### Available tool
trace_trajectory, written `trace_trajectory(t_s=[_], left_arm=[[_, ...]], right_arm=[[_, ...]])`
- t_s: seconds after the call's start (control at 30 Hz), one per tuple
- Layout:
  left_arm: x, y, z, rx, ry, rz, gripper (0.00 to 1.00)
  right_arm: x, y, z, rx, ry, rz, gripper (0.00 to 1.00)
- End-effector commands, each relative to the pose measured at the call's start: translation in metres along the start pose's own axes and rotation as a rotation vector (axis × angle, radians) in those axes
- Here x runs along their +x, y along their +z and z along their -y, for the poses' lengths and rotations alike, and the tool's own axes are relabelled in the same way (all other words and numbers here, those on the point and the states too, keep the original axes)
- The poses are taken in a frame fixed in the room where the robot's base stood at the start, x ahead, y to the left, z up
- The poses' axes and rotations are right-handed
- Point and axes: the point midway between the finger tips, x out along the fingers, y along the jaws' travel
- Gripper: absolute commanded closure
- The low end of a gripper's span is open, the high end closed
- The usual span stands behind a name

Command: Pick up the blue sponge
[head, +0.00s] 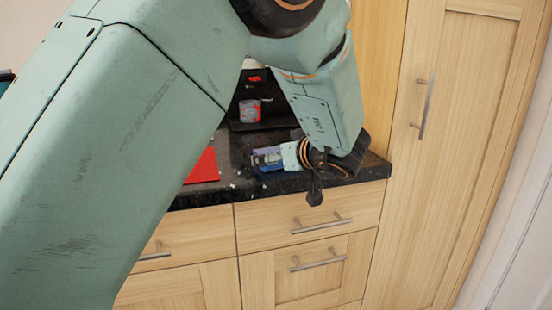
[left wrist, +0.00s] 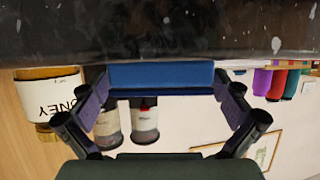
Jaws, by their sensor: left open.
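The blue sponge (left wrist: 160,75) shows in the left wrist view as a blue block at the dark speckled counter surface, which appears at the top of this upside-down picture. My left gripper (left wrist: 163,88) is open, with one finger at each end of the sponge. I cannot tell whether the fingers touch it. In the head view my left gripper (head: 262,156) is low over the counter near its right end, pointing left. A small blue patch there is probably the sponge, mostly hidden by the gripper. My right gripper is not in view.
The dark granite counter (head: 345,184) ends at a tall wooden cabinet (head: 463,110). A red flat item (head: 205,167) lies left of the gripper. The wrist view shows a labelled jar (left wrist: 47,92), two smaller jars and several coloured items (left wrist: 280,82).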

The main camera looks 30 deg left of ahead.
Motion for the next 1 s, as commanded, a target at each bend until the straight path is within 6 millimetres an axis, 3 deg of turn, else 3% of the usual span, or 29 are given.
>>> trace_trajectory(t_s=[0.47,0.73,1.0], left_arm=[[0.001,0.0,0.0,0.0,0.0,0.001,0.37],[-0.001,-0.01,0.0,-0.001,0.0,0.001,0.37],[-0.021,-0.057,0.0,-0.004,0.001,-0.001,0.37]], right_arm=[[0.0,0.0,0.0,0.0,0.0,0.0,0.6],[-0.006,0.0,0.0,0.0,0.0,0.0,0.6],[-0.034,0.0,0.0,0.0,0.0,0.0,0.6]])
